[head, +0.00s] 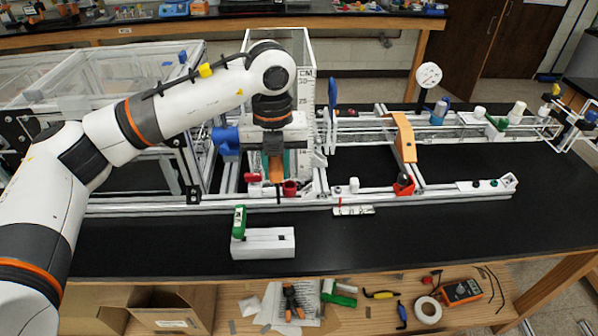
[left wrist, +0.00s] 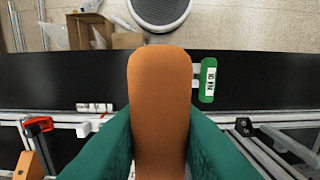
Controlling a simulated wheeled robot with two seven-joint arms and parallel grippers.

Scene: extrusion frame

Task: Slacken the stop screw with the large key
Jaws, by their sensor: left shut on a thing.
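My left gripper (head: 275,172) has teal fingers and is shut on a key with an orange handle, which fills the middle of the left wrist view (left wrist: 160,110). A thin dark shaft (head: 278,195) shows below the fingers, over the front rail of the frame. Its tip is hard to make out, and I cannot tell if it sits in a screw. I cannot pick out the stop screw.
The orange bracket (head: 404,140) with a red part (head: 404,186) at its foot stands on the rails to the right. A small white labelled tube (head: 353,210) lies before the front rail (head: 450,198). The black tabletop (head: 400,245) is clear at front right. A lower shelf holds tools.

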